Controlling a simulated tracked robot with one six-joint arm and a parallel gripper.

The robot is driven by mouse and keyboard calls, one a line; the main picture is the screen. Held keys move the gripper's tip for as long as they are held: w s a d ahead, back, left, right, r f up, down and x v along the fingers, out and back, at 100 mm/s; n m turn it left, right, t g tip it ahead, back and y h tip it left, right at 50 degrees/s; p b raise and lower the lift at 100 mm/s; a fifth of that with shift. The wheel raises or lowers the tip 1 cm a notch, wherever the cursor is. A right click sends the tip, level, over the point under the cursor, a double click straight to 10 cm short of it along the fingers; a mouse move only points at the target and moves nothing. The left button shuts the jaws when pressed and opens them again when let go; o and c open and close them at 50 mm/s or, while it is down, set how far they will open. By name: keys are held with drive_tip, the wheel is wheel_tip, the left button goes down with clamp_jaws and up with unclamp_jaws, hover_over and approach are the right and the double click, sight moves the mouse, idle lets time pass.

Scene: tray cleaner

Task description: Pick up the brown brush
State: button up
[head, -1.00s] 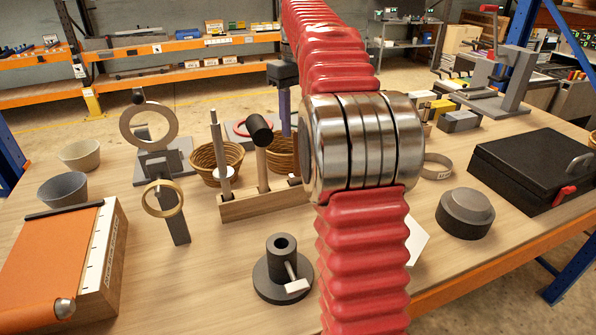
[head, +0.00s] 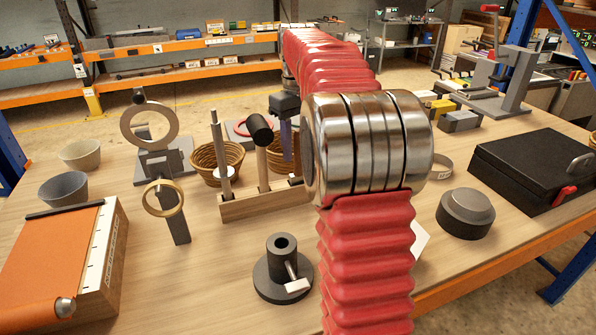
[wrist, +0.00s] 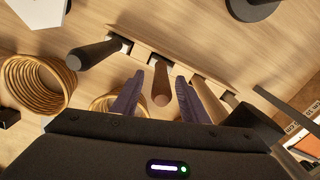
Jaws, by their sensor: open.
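A brown brush (wrist: 161,88) stands in the wooden rack (wrist: 146,46) in the wrist view, its rounded end towards the camera. My gripper (wrist: 159,78) is open, one finger on each side of that brown end in the picture. I cannot tell whether either finger touches it. In the head view my gripper (head: 286,135) is small, behind the rack (head: 262,202) and partly hidden by my red arm. A black-topped tool with a light shaft (head: 260,130) stands just left of it. I cannot single out the brown brush there.
A dark-handled tool (wrist: 92,53) stands beside the brush. A grey rod (head: 216,140) rises at the rack's left end. Woven baskets (head: 207,162) stand behind the rack. A dark holder (head: 275,277) stands in front, with bare table around it.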

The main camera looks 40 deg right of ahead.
sight(298, 162)
drive_tip(key=shift+s+f, duration=0.2)
drive_tip(key=shift+f, duration=2.15)
drive_tip(key=shift+c, duration=0.2)
clamp_jaws()
